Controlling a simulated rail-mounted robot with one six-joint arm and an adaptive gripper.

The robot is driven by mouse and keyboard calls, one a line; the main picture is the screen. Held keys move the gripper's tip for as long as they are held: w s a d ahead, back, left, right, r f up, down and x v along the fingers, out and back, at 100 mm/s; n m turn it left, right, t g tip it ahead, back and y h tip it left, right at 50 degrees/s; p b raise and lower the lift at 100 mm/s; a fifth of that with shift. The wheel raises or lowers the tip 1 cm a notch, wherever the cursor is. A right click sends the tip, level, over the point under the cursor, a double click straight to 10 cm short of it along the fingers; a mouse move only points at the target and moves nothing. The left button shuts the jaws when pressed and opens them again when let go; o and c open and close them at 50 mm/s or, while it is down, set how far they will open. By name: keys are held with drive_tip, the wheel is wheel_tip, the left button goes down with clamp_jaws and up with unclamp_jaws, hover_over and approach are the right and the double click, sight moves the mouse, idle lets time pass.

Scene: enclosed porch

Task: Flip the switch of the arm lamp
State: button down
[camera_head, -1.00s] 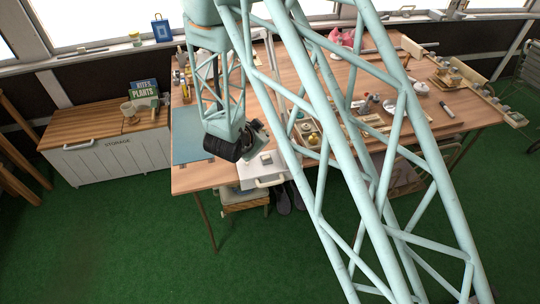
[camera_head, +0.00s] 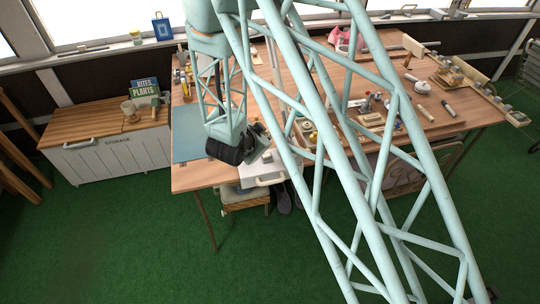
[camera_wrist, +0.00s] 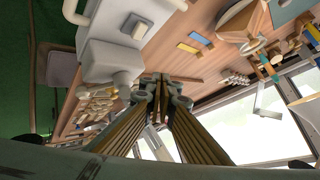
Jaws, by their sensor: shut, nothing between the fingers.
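A pale grey lamp base (camera_head: 265,171) lies at the front edge of the wooden table in the head view. In the wrist view the base (camera_wrist: 104,32) fills the upper left, with a small cream switch (camera_wrist: 139,29) on its face and a rounded joint beside it. Which way the switch is tipped is too small to tell. My gripper (camera_wrist: 161,82) is shut and empty, with its fingertips below and right of the switch in the wrist view. In the head view my gripper (camera_head: 262,143) is just above the base and hides the switch.
The wooden table (camera_head: 205,177) holds small tools and parts, mostly right of the gripper. A blue-grey mat (camera_head: 187,135) lies at its left. A storage chest (camera_head: 110,155) with a book and a cup stands further left. My lattice arm crosses the head view.

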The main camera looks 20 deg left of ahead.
drive_tip(key=b, duration=0.2)
hover_over(269, 155)
drive_tip(key=shift+s+a+f, duration=0.15)
drive_tip(key=shift+f, duration=1.05)
drive_tip(key=shift+s+a+f, duration=0.1)
drive_tip(key=shift+f, duration=1.05)
drive_tip(key=shift+w+d+f+b, duration=0.15)
drive_tip(key=shift+d+f+b, duration=0.05)
drive_tip(key=shift+f+b, duration=0.85)
drive_tip(key=shift+w+d+f+b, duration=0.1)
drive_tip(key=shift+d+f+b, duration=0.05)
drive_tip(key=shift+f+b, duration=0.75)
drive_tip(key=shift+r, duration=0.15)
idle(0.4)
drive_tip(key=shift+r+p, duration=0.45)
drive_tip(key=shift+r, duration=0.25)
drive_tip(key=shift+s+a+r+p, duration=0.1)
drive_tip(key=shift+a+r+p, duration=0.1)
drive_tip(key=shift+r+p, duration=0.45)
drive_tip(key=shift+s+a+r+p, duration=0.2)
drive_tip(key=shift+r+p, duration=0.1)
drive_tip(key=shift+r, duration=0.7)
drive_tip(key=shift+s+a+r+p, duration=0.1)
drive_tip(key=shift+a+r+p, duration=0.1)
drive_tip(key=shift+r+p, duration=0.45)
drive_tip(key=shift+w+r, duration=0.1)
drive_tip(key=shift+r, duration=0.15)
